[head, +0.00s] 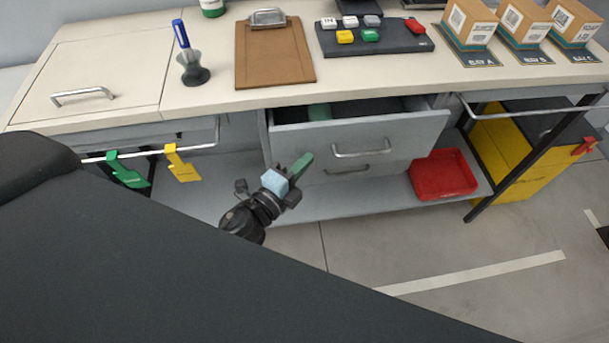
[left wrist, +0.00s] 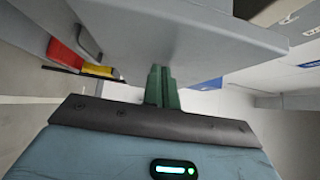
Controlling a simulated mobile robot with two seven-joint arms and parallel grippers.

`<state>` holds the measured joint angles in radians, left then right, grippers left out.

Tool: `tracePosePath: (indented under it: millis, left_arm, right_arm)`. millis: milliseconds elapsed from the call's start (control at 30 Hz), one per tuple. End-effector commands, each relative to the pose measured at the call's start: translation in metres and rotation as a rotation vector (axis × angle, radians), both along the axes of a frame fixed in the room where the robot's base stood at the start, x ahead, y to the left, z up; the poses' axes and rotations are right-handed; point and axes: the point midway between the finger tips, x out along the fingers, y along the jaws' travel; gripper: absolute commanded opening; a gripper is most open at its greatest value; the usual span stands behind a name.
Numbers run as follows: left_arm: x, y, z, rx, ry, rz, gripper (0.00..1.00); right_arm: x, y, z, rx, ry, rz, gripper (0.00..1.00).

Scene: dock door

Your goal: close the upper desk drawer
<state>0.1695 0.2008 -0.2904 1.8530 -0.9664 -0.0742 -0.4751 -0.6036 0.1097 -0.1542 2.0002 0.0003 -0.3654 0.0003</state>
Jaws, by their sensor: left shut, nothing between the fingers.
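The upper desk drawer (head: 400,133) is pulled out under the desk top, its open inside showing behind the grey front. Its bar handle (head: 360,153) is on the front. A green item (head: 319,112) shows inside. My left gripper (head: 306,160) has green fingers, shut and empty, just in front of the left part of the drawer front. In the left wrist view the fingertips (left wrist: 159,70) reach up to the grey drawer front (left wrist: 180,35); I cannot tell whether they touch it. The drawer handle (left wrist: 86,42) is to their left. My right gripper is not in view.
A lower drawer handle (head: 347,170) shows below. A red tray (head: 443,174) sits on the lower shelf, right of the drawers. A yellow bin (head: 530,165) stands farther right. Green (head: 128,170) and yellow (head: 182,165) tags hang from a rail at left. Floor in front is clear.

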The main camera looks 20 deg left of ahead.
Motion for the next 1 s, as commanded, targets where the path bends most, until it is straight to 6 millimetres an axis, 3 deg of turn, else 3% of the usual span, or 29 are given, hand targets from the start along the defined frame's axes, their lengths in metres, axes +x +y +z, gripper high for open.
tracePosePath:
  millis: [100,300,1000]
  left_arm:
    - [0.028,0.016,0.004,0.003,-0.006,0.003,0.00]
    - [0.051,0.030,0.002,-0.001,-0.002,0.003,0.00]
    - [0.057,0.037,0.005,0.002,-0.006,0.011,0.00]
  right_arm:
    - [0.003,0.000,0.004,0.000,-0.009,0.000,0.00]
    - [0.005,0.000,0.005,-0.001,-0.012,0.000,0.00]
    - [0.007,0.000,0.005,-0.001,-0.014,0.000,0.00]
